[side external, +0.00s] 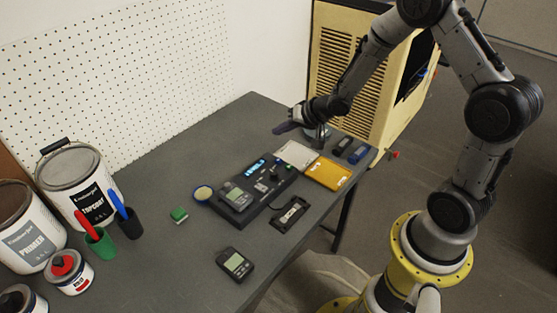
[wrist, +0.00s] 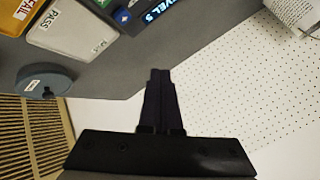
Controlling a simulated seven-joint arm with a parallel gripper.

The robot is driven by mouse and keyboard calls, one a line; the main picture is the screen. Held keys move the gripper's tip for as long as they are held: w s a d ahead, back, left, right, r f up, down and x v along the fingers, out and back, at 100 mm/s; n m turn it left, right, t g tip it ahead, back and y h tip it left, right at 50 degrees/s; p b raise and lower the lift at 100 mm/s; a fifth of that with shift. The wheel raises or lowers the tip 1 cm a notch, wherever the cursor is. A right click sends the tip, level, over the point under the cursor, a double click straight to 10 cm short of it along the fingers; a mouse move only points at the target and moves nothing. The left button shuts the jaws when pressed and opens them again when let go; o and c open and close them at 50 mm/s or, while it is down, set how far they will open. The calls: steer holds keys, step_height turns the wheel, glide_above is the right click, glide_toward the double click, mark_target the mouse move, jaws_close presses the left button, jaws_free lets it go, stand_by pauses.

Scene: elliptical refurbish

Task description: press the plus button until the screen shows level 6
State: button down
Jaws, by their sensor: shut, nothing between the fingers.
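A dark grey test unit (side external: 258,198) sits on the table, with a small lit screen (side external: 255,167) on its far side. In the wrist view the screen (wrist: 160,8) is cut by the top edge and reads LEVEL 5. A blue button with a pale mark (wrist: 122,17) lies beside the screen; I cannot tell for sure that the mark is a plus. My gripper (side external: 284,128) is shut and empty, above the table's far side, beyond the unit and apart from it.
A white PASS tray (side external: 295,154) and a yellow FAIL tray (side external: 328,173) lie right of the unit. A round dark labelled object (wrist: 45,85) stands near my wrist. Paint cans (side external: 78,185) and pen cups (side external: 100,243) stand left. A yellow louvred cabinet (side external: 345,75) stands behind.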

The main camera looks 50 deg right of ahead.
mark_target(278, 161)
steer(key=shift+r, duration=0.1)
stand_by(0.3)
steer(key=shift+f, duration=4.35)
steer(key=shift+f, duration=0.1)
steer(key=shift+f, duration=0.3)
steer(key=shift+f, duration=0.45)
steer(key=shift+r, duration=0.85)
